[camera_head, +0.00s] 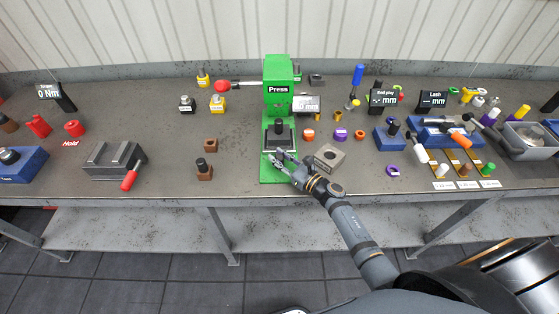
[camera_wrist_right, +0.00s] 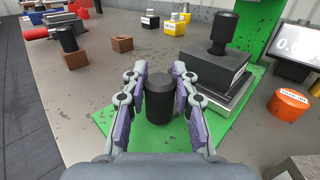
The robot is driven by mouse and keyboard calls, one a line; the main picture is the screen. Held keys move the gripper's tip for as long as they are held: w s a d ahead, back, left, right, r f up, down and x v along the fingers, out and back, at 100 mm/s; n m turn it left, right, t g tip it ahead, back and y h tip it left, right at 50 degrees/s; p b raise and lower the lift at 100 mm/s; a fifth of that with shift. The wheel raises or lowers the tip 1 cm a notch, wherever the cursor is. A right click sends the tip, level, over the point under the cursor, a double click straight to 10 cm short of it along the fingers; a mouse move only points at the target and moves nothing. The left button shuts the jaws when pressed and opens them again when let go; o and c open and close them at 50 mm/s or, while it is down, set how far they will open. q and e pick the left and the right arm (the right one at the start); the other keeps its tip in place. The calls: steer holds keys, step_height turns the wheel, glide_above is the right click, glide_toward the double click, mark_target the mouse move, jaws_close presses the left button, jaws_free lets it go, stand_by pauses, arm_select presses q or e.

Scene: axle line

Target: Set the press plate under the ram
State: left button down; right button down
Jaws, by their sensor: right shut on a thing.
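The green press (camera_head: 277,75) stands at the middle of the bench. Its green base plate (camera_wrist_right: 125,135) runs toward me. A black labelled block (camera_wrist_right: 205,72) rests on a grey slab on this base and looks like the press plate; it also shows in the head view (camera_head: 279,138). Whether the handle joins the block is hard to tell. My left gripper is out of view.
A grey metal block (camera_head: 329,157) lies close to the right of my right gripper. Brown blocks (camera_head: 204,170) stand to the left, with bare bench between. A display (camera_head: 306,104) stands beside the press. A grey vise-like fixture (camera_head: 112,158) is farther left.

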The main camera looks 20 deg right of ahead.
mark_target(279, 141)
steer(key=w+b, duration=0.1)
steer(key=w, duration=0.1)
steer(key=w+d+b, duration=0.1)
steer(key=w, duration=0.2)
steer(key=w+d+b, duration=0.1)
steer(key=w+b, duration=0.1)
steer(key=shift+w+f, duration=0.15)
steer(key=shift+f, duration=0.05)
steer(key=shift+w+d+r, duration=0.1)
steer(key=shift+d+r, duration=0.05)
steer(key=shift+r, duration=0.2)
steer(key=c, duration=1.4)
jaws_free()
steer(key=shift+w+f, duration=0.1)
steer(key=shift+c, duration=0.2)
steer(key=o, duration=0.4)
